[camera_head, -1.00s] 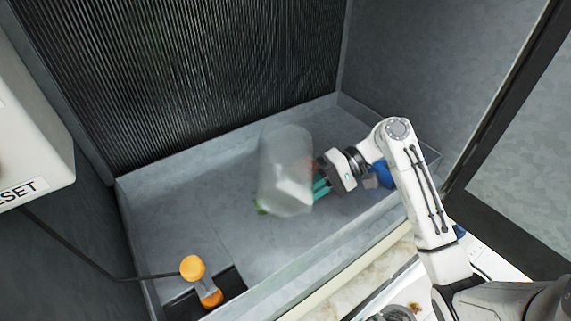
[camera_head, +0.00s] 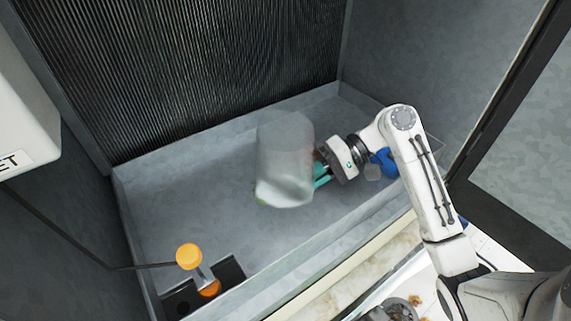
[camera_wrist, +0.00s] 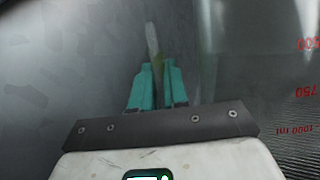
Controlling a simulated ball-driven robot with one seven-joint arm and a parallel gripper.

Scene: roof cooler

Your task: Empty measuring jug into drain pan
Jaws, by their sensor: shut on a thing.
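The measuring jug (camera_head: 285,160) is a large, cloudy see-through vessel held over the grey drain pan (camera_head: 200,200). My gripper (camera_head: 321,176) reaches in from the right, with its teal fingers at the jug's right side. In the wrist view my gripper (camera_wrist: 160,78) is shut on a pale, narrow strip, seemingly the jug's handle (camera_wrist: 153,42). The jug's clear wall (camera_wrist: 250,50) fills the right of that view, with red 500, 750 and 1000 ml marks upside down in the picture. I cannot tell its exact tilt or whether liquid is inside.
An orange-capped float (camera_head: 189,257) on a rod stands at the pan's front left by a dark recess. A blue object (camera_head: 385,161) lies behind my arm at right. The black finned coil (camera_head: 190,70) rises behind the pan. A white box (camera_head: 25,110) hangs at left.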

